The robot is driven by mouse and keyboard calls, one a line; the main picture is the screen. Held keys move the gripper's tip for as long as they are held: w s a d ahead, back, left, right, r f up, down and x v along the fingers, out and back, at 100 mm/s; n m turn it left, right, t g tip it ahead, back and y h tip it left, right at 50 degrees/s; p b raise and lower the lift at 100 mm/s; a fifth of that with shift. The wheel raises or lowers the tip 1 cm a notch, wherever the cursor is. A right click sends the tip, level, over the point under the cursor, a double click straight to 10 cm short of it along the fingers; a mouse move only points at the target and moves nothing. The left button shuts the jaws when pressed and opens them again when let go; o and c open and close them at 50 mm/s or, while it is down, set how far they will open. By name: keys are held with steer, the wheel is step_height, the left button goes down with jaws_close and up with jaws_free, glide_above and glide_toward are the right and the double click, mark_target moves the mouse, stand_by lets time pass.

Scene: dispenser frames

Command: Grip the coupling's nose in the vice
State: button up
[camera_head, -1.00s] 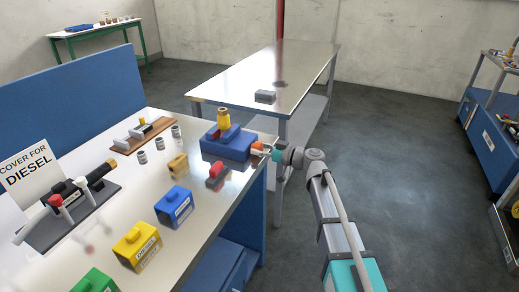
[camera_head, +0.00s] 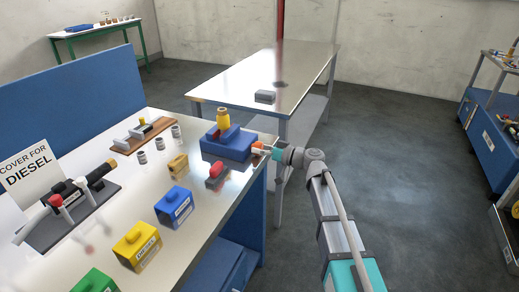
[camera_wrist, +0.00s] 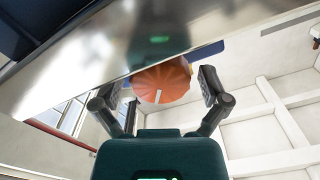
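The blue vice (camera_head: 230,146) sits at the right end of the near steel bench. A yellow coupling (camera_head: 223,119) stands upright at the vice's jaws; its lower end is hidden, so I cannot tell how firmly it is held. An orange knob (camera_head: 258,146) is on the vice's right side. My gripper (camera_head: 262,151) is at this knob, coming from the right. In the wrist view the ribbed orange knob (camera_wrist: 160,82) with a pale mark lies between the spread fingers of my gripper (camera_wrist: 160,93). Gaps show on both sides of the knob.
The bench edge (camera_wrist: 110,55) is close to the fingers in the wrist view. A red part on a grey base (camera_head: 216,174), a blue can (camera_head: 174,206) and a yellow can (camera_head: 137,246) stand nearby. A second steel table (camera_head: 262,85) is behind.

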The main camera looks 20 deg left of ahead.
steer(key=shift+d, duration=0.1)
stand_by(0.3)
steer(key=s+d, duration=0.1)
steer(key=d, duration=1)
steer(key=shift+d, duration=0.4)
steer(key=s+d+f+m+h, duration=0.3)
steer(key=s+d+f+h, duration=0.15)
steer(key=d+f, duration=0.25)
steer(key=s+d+f+m+h, duration=0.3)
steer(key=s+d+f+h, duration=0.1)
steer(key=d+f+h, duration=0.3)
steer(key=s+d+f+m+g+h, duration=0.1)
steer(key=s+d+f+m+h, duration=0.2)
steer(key=d, duration=0.6)
steer(key=s+d+f+m+h, duration=0.25)
steer(key=s+d+h, duration=0.2)
steer(key=d, duration=0.45)
step_height(320, 180, up, 20)
steer(key=y+p, duration=0.1)
steer(key=p, duration=1.8)
steer(key=shift+a+m, duration=0.3)
steer(key=shift+m, duration=0.15)
